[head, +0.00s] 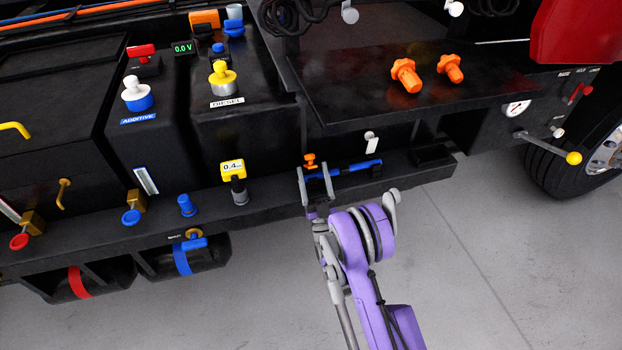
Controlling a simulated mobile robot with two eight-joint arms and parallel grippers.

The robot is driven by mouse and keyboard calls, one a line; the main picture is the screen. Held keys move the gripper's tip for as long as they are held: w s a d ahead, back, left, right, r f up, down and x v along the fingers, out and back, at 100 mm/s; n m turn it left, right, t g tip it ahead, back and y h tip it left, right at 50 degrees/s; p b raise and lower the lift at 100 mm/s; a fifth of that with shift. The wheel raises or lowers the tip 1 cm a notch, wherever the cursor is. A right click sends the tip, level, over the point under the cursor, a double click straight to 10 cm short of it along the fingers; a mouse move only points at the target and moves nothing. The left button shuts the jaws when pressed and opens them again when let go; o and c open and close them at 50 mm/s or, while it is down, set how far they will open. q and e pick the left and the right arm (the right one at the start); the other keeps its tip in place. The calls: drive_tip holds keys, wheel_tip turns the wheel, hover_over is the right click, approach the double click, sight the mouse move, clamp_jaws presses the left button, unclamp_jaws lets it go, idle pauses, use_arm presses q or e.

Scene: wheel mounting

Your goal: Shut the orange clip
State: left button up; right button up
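A small orange piece (310,160), which looks like the orange clip, sits on the dark ledge of the vehicle near the middle of the head view. It is small, and I cannot tell whether it is open or shut. My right gripper (314,170) comes up from below on the purple arm. Its two grey fingers stand apart, one on each side just below the orange piece. I cannot tell whether they touch it. A blue bar (352,169) runs right from beside the fingers. My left gripper is not in view.
Two orange knobs (407,75) stand on the dark shelf above. A lever with a yellow ball (573,158) sticks out at the right. Open grey floor (470,260) lies in front.

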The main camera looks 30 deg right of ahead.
drive_tip(key=shift+s, duration=0.1)
drive_tip(key=s+a+r, duration=0.1)
drive_tip(key=s+r, duration=0.2)
drive_tip(key=s, duration=0.3)
drive_tip(key=shift+s+a, duration=0.3)
drive_tip(key=shift+a, duration=0.05)
idle(0.5)
